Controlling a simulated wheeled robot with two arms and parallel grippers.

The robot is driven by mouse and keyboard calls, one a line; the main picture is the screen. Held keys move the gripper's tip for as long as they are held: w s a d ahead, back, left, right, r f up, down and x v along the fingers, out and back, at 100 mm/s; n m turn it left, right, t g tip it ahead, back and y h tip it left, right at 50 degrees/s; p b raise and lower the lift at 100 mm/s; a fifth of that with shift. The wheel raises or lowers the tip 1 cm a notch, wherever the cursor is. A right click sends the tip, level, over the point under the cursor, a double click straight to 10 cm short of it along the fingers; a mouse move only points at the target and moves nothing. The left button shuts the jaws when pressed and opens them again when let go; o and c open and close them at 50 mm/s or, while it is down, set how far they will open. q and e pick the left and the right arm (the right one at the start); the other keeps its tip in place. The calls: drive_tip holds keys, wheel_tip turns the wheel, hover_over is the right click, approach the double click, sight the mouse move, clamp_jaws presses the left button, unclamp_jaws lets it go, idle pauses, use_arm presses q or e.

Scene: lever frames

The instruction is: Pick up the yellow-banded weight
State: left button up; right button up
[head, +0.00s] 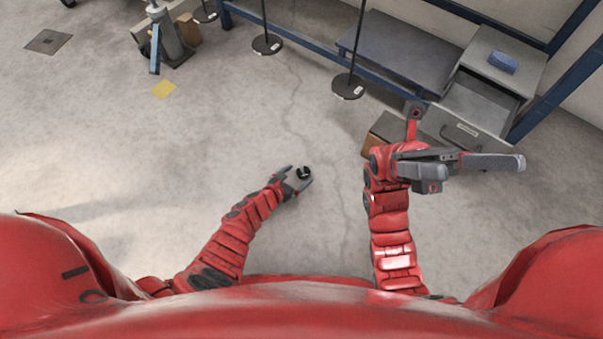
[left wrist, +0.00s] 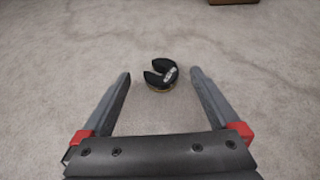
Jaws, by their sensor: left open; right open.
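The yellow-banded weight (left wrist: 160,75) is a black slotted disc with a pale label on top and a thin yellow edge low on its side. It lies flat on the floor. In the head view it shows as a small dark disc (head: 304,173) at my left gripper's tips. My left gripper (head: 299,179) is open and low over the floor. In the left wrist view the weight sits centred at the fingertips, with clear gaps on both sides. My right gripper (head: 474,171) is open and empty, well to the right, in front of the drawer unit.
A grey drawer unit (head: 473,106) with an open drawer and a blue box (head: 502,62) on top stands at right. A brown box (head: 378,140) is behind my right arm. Black posts (head: 348,84) stand at the back. The floor around the weight is clear.

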sight(305, 171)
use_arm(q)
drive_tip(key=b+x, duration=0.1)
drive_tip(key=x, duration=0.1)
drive_tip(key=shift+w+d+f, duration=0.1)
drive_tip(key=shift+w+f, duration=0.05)
drive_tip(key=shift+f, duration=0.15)
drive_tip(key=shift+w+d, duration=0.15)
drive_tip(key=shift+w, duration=0.1)
use_arm(e)
drive_tip(key=s+d+r+n+t+h, duration=0.1)
drive_tip(key=s+d+n+t+h, duration=0.3)
drive_tip(key=s+n+t+h, duration=0.1)
drive_tip(key=shift+s+r+t+h, duration=0.2)
drive_tip(key=shift+r+t+h, duration=0.1)
drive_tip(key=shift+t+h, duration=0.55)
use_arm(q)
drive_tip(key=c, duration=1.4)
